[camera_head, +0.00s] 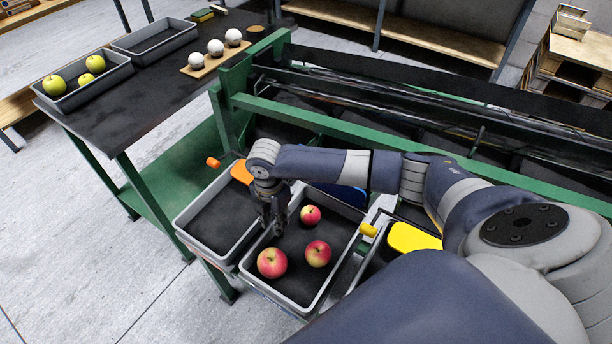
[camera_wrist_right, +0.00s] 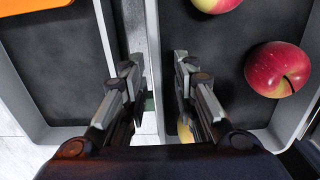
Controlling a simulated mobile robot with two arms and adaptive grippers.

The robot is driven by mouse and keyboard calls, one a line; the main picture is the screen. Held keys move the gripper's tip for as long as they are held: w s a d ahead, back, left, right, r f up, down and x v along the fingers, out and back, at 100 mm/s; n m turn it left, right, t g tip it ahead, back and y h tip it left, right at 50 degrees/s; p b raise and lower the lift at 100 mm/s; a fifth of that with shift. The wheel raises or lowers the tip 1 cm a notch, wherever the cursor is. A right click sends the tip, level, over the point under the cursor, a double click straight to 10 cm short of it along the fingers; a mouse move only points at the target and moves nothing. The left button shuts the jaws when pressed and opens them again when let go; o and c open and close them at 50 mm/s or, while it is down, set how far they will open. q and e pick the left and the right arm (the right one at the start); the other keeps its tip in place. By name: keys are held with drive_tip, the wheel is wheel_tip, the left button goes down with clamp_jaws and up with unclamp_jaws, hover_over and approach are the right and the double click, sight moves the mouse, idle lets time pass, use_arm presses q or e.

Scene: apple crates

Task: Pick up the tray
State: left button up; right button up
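A grey tray (camera_head: 345,251) with a dark floor holds three red-yellow apples, (camera_head: 272,263), (camera_head: 318,253) and (camera_head: 310,215). A second grey tray (camera_head: 182,225), empty where it shows, stands directly to its left. My right gripper (camera_head: 272,222) points down at the apple tray's left wall. In the right wrist view its open fingers (camera_wrist_right: 158,72) stand on either side of the apple tray's wall (camera_wrist_right: 164,30), with nothing held. The right finger is on the apple side. Whether the fingers touch the wall cannot be told. My left gripper is not in view.
A green-framed rack with rails (camera_head: 400,130) runs behind the trays. Orange (camera_head: 241,172) and yellow (camera_head: 413,238) parts stand near them. A dark table (camera_head: 130,110) at upper left holds green apples (camera_head: 54,85) in a tray, an empty tray and white balls (camera_head: 216,48).

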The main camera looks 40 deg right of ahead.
drive_tip(key=shift+f, duration=0.95)
drive_tip(key=shift+c, duration=0.6)
clamp_jaws()
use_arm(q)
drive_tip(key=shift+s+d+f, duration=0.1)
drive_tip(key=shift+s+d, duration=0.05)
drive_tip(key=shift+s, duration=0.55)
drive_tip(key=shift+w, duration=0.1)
